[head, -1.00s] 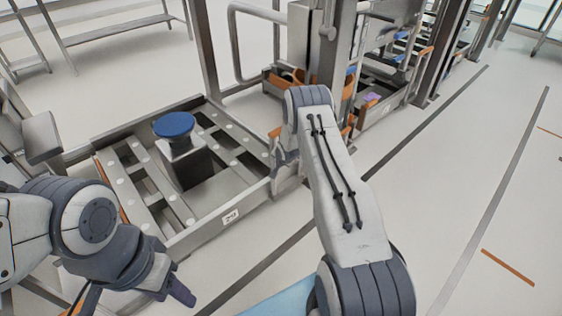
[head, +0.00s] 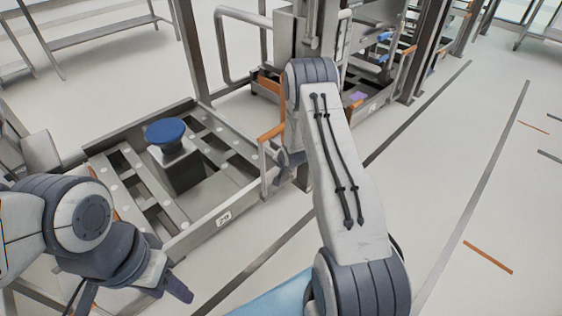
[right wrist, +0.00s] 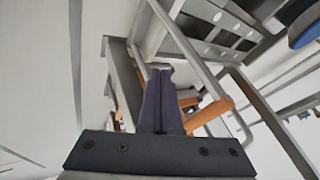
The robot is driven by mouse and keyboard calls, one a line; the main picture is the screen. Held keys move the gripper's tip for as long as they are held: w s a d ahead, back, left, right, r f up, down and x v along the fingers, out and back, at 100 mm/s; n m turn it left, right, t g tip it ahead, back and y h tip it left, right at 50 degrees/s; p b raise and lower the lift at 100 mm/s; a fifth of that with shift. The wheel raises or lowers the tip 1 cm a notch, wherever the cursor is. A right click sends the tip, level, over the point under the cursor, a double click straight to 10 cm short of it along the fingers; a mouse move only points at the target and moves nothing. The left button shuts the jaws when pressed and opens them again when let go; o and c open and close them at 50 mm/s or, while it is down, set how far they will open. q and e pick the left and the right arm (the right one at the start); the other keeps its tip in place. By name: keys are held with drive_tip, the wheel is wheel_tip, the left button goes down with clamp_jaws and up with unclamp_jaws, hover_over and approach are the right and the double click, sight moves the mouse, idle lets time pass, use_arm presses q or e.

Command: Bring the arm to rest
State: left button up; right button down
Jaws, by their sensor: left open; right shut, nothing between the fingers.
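My right arm reaches up the middle of the head view and bends at its upper joint. Its gripper (head: 286,178) shows partly behind the arm, by the near right corner of the floor-level metal frame; I cannot tell whether it touches it. In the right wrist view the right gripper's dark fingers (right wrist: 163,78) are together with nothing between them. Metal rails and an orange handle show beyond them. My left arm is folded at the lower left. Its gripper (head: 177,288) is open and empty, in front of the frame.
The metal roller frame (head: 205,222) stands left of centre, with a blue round pad (head: 165,131) on a post. A steel rack (head: 312,38) with orange-handled bays stands behind. A bench (head: 100,28) is at the upper left. The floor to the right (head: 465,170) is clear, with painted lines.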

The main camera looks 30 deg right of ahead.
drive_tip(key=s+a+r+n+g+y, duration=0.15)
drive_tip(key=s+a+r+n, duration=0.35)
drive_tip(key=a+r, duration=0.65)
drive_tip(key=s+a+r+n+g+y, duration=0.15)
drive_tip(key=s+a+r+n, duration=0.3)
drive_tip(key=a+r, duration=0.65)
drive_tip(key=s+a+r+n+g, duration=0.1)
drive_tip(key=s+a+r+n, duration=0.15)
drive_tip(key=s, duration=0.65)
drive_tip(key=s+a+r+n+g, duration=0.2)
drive_tip(key=s+a+n, duration=0.2)
drive_tip(key=s, duration=0.6)
drive_tip(key=s+a+r+n+g, duration=0.1)
drive_tip(key=s+a+r+n, duration=0.15)
drive_tip(key=s, duration=0.65)
wheel_tip(320, 180, up, 30)
drive_tip(key=p, duration=3)
drive_tip(key=shift+s+f+p, duration=0.2)
drive_tip(key=shift+s+p, duration=0.1)
drive_tip(key=shift+a, duration=0.1)
